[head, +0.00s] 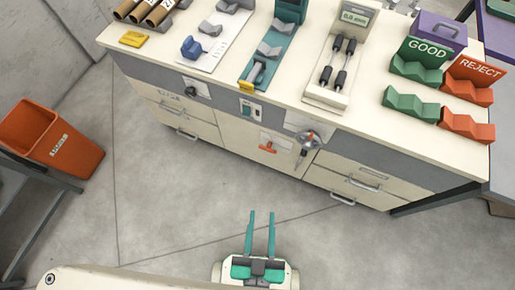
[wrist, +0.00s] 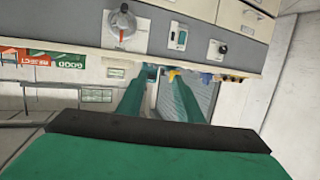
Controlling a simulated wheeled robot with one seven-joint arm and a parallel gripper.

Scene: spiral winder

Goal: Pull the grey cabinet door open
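The bench cabinet has a pale, cream-grey door panel (head: 238,136) in the middle of its front, between two drawer stacks. The door looks shut. My gripper (head: 261,213) is low in the head view, apart from the cabinet, over the floor in front of it. Its two green fingers are spread, with nothing between them. In the wrist view the fingers (wrist: 155,82) also stand apart, and the bench appears upside down. The orange handle does not show there.
A lever knob (head: 309,138) sticks out from the control band right of the orange handle. Drawers with bar handles (head: 363,185) are at the right, others (head: 187,134) at the left. An orange bin (head: 50,137) stands at far left. The floor (head: 180,205) before the cabinet is clear.

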